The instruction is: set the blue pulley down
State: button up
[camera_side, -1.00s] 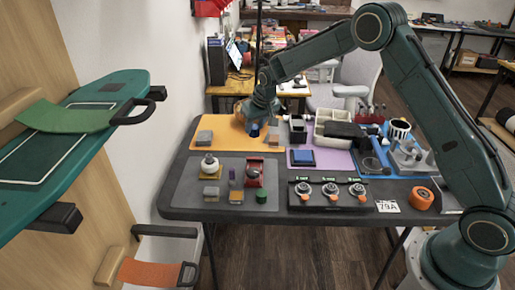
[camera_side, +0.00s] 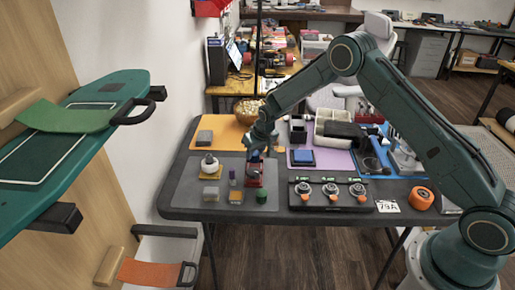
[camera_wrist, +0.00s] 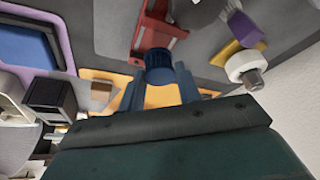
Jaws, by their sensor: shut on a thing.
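My gripper (camera_wrist: 159,84) is shut on the blue pulley (camera_wrist: 159,66), a short dark-blue cylinder between the two blue-grey fingers. In the side view the gripper (camera_side: 258,147) points down over the back part of the grey mat (camera_side: 222,172). The blue pulley (camera_side: 255,156) shows as a small blue patch under it, just above the red vise (camera_side: 254,180). In the wrist view the red vise (camera_wrist: 152,36) lies right beside the pulley. I cannot tell whether the pulley touches it.
The white knob-topped part (camera_side: 208,165), the purple part (camera_side: 232,177), yellow blocks (camera_side: 235,197) and a green cylinder (camera_side: 261,197) stand close by on the grey mat. The orange mat (camera_side: 226,124) behind has free room. A blue-screened tray (camera_side: 302,157) sits right.

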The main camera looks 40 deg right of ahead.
aim_at(257, 155)
jog(key=shift+f, duration=1.6)
jog(key=shift+f, duration=0.15)
jog(key=o, duration=0.7)
jog(key=shift+v, duration=6.15)
